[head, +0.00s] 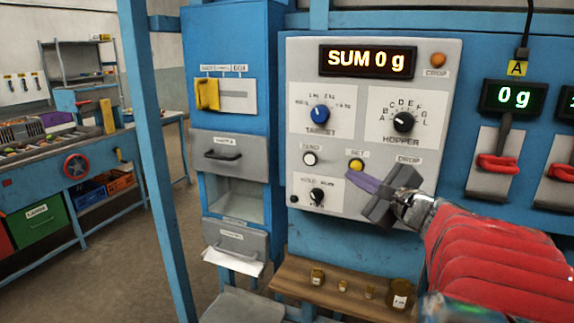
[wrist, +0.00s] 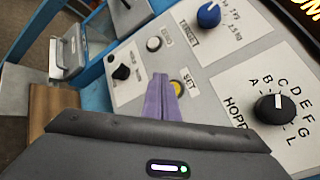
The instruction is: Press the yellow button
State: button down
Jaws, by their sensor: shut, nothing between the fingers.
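The yellow button (head: 356,165) sits on the grey control panel, by the label SET. It also shows in the wrist view (wrist: 177,88), partly hidden behind my purple fingertips. My gripper (head: 350,176) is shut and empty, with its tips just below the button in the head view. In the wrist view my gripper (wrist: 163,82) points at the panel with its tips over the button's left part. I cannot tell whether the tips touch it.
A white button (head: 310,158) is left of the yellow one. A blue TARGET knob (head: 320,113), a black HOPPER knob (head: 403,121) and a small black knob (head: 317,196) surround it. The display (head: 367,62) reads SUM 0 g. A wooden shelf (head: 330,291) holds several small weights below.

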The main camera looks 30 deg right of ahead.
jog(key=shift+s+a, duration=0.8)
jog(key=shift+a, duration=0.3)
